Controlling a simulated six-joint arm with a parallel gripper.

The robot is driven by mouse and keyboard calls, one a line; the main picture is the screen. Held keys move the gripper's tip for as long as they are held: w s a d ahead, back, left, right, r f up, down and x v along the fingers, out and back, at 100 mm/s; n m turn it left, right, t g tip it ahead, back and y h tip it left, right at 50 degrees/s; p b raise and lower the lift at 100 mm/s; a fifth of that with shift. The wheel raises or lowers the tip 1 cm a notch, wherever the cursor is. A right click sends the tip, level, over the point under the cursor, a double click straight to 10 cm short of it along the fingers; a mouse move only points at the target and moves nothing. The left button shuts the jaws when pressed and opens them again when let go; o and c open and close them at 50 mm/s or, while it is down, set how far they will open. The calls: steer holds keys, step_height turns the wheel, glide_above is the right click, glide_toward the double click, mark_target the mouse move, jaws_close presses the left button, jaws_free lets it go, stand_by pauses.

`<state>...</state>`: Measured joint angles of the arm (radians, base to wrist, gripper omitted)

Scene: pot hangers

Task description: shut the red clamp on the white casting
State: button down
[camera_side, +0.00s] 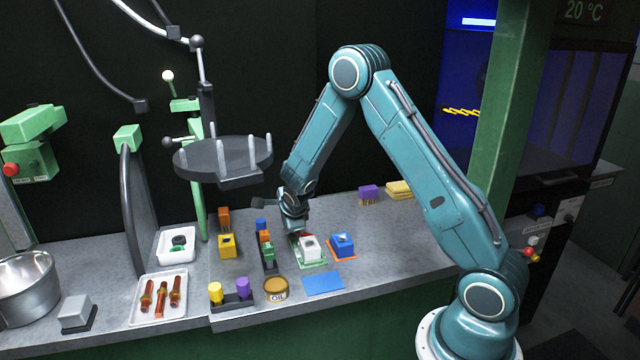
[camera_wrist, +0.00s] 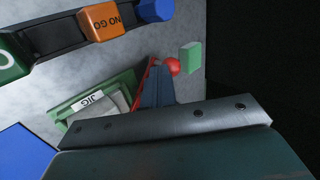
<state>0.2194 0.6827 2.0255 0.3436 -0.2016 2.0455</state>
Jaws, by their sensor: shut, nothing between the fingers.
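The white casting (camera_side: 312,246) sits on a green jig plate (camera_side: 318,264) in the middle of the bench. In the wrist view the green jig (camera_wrist: 68,112) carries a "JIG" label, and the casting is only partly seen behind my gripper's body. The red clamp (camera_wrist: 142,78) shows as a red bar with a red ball knob (camera_wrist: 173,66) beside my fingertips. In the side view my gripper (camera_side: 296,230) is low at the back left of the casting and mostly covers the clamp. My gripper's fingers (camera_wrist: 157,85) are shut and empty, close by the clamp; contact cannot be told.
A blue block (camera_side: 342,244) on an orange plate stands right of the casting. A black rack with an orange "NO GO" block (camera_wrist: 102,20) stands left. An oil tin (camera_side: 276,289) and blue mat (camera_side: 323,283) lie in front.

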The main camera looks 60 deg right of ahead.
steer(key=shift+w+d, duration=0.5)
steer(key=shift+w, duration=0.3)
steer(key=shift+w+d+m+h, duration=0.1)
steer(key=shift+m+h, duration=0.2)
steer(key=shift+m, duration=0.2)
steer(key=shift+d+g, duration=0.2)
steer(key=shift+g, duration=0.1)
steer(key=shift+d, duration=0.7)
steer(key=shift+m, duration=0.3)
steer(key=shift+v, duration=0.8)
step_height(320, 180, up, 8)
steer(key=shift+s+a, duration=0.3)
steer(key=shift+s, duration=0.05)
